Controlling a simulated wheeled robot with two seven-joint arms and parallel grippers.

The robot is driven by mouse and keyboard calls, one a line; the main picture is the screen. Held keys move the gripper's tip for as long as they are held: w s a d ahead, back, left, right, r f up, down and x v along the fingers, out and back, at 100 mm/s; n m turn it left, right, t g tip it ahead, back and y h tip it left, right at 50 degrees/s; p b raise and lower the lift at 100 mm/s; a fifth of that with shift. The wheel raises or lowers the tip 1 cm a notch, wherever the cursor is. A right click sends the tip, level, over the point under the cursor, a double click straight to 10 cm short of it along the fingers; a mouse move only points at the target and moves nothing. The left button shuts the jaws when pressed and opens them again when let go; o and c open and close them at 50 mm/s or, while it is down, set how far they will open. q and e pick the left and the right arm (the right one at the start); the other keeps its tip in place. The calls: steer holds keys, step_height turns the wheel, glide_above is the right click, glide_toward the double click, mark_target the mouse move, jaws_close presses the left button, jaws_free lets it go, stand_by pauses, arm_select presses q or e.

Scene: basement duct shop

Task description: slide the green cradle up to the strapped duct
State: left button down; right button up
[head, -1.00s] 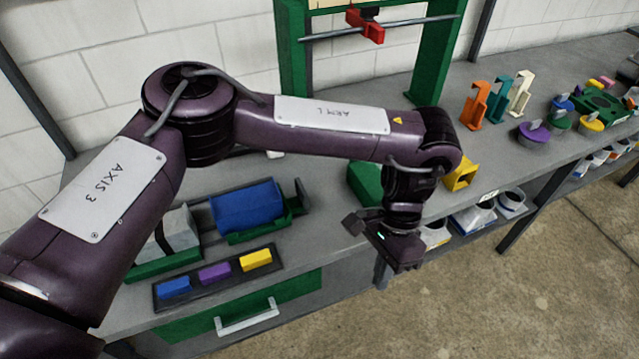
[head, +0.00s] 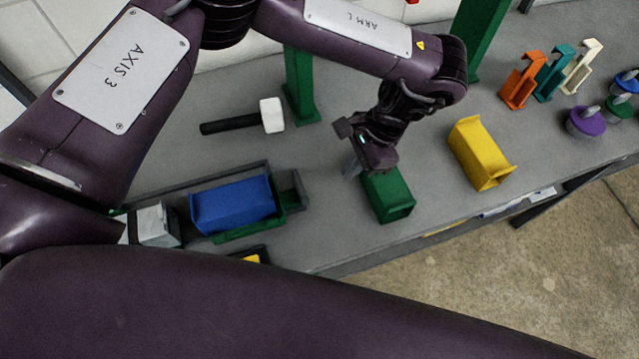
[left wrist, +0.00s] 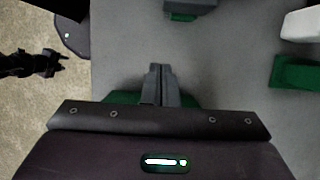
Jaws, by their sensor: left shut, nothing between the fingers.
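The green cradle (head: 240,232) holds a blue duct (head: 232,204) and has an upright plate (head: 298,190) at its right end. Left of it is the strapped duct (head: 148,226), pale grey with a dark strap, partly hidden by my arm. A gap shows between the two. My left gripper (head: 351,170) is shut and empty, pointing down, right of the cradle's end plate and apart from it. Its closed fingers also show in the left wrist view (left wrist: 157,75), with the end plate (left wrist: 190,4) at the top edge. My right gripper (left wrist: 35,65) appears small and dark there; its jaws are unclear.
A green box-like piece (head: 390,198) stands close beside my left gripper, and a yellow one (head: 480,155) farther right. A black-handled mallet (head: 271,115) lies behind the cradle near a green post (head: 300,90). Bare bench lies between the end plate and my left gripper.

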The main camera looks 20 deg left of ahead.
arm_select(q)
steer(key=p+x, duration=0.1)
steer(key=x, duration=0.6)
steer(key=shift+a+f, duration=0.15)
steer(key=shift+f, duration=0.05)
steer(key=s+a+p, duration=0.2)
steer(key=shift+a+f, duration=0.15)
steer(key=shift+a, duration=0.2)
steer(key=shift+s+a+p, duration=0.3)
steer(key=shift+a, duration=0.1)
steer(key=shift+w+f, duration=0.1)
steer(key=shift+f, duration=0.05)
